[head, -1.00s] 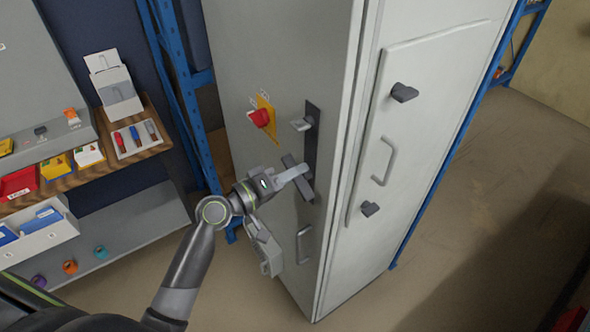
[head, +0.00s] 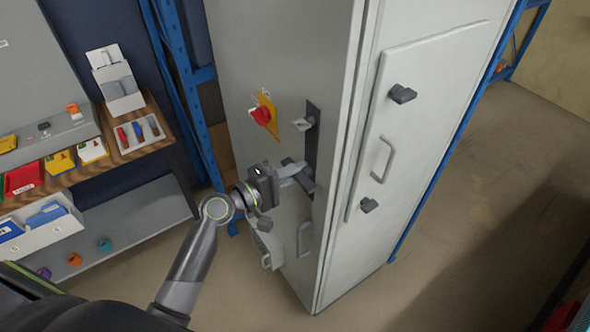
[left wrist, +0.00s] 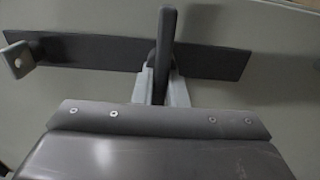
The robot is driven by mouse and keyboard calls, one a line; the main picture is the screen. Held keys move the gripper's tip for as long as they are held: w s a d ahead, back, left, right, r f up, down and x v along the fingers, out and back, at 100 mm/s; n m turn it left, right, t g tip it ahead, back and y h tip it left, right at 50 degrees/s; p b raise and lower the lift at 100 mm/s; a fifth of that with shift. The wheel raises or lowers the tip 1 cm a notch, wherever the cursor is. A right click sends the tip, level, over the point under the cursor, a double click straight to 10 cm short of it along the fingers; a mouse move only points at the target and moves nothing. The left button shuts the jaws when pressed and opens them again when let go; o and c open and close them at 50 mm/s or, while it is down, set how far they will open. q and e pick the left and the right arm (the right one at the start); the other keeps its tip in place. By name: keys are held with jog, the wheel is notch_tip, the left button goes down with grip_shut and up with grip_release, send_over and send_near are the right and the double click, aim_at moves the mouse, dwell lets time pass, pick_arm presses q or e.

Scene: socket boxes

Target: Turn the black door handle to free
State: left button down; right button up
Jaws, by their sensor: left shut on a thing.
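The black door handle (head: 306,182) is on a dark upright plate (head: 312,133) on the narrow side of the grey cabinet. My left gripper (head: 296,172) is at the handle and shut on it. In the left wrist view the handle (left wrist: 166,40) stands across the long plate (left wrist: 100,50), roughly at a right angle to it. The two light grey fingers (left wrist: 161,84) are on either side of the handle near its middle. Part of the handle is hidden behind my gripper in the head view. My right gripper is not in view.
A small grey lug (head: 303,124) juts from the plate above the handle. A red knob on a yellow plate (head: 265,110) is up and left. A pull handle (head: 304,240) is below. A shelf (head: 150,150) with boxes stands left; open floor (head: 480,180) lies right.

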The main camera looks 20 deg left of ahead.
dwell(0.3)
pick_arm(q)
jog(key=c, duration=1.5)
grip_release()
jog(key=shift+o, duration=0.2)
jog(key=b+v, duration=0.8)
jog(key=v, duration=0.9)
jog(key=shift+a, duration=0.2)
jog(key=shift+s+f, duration=0.1)
jog(key=shift+s, duration=0.05)
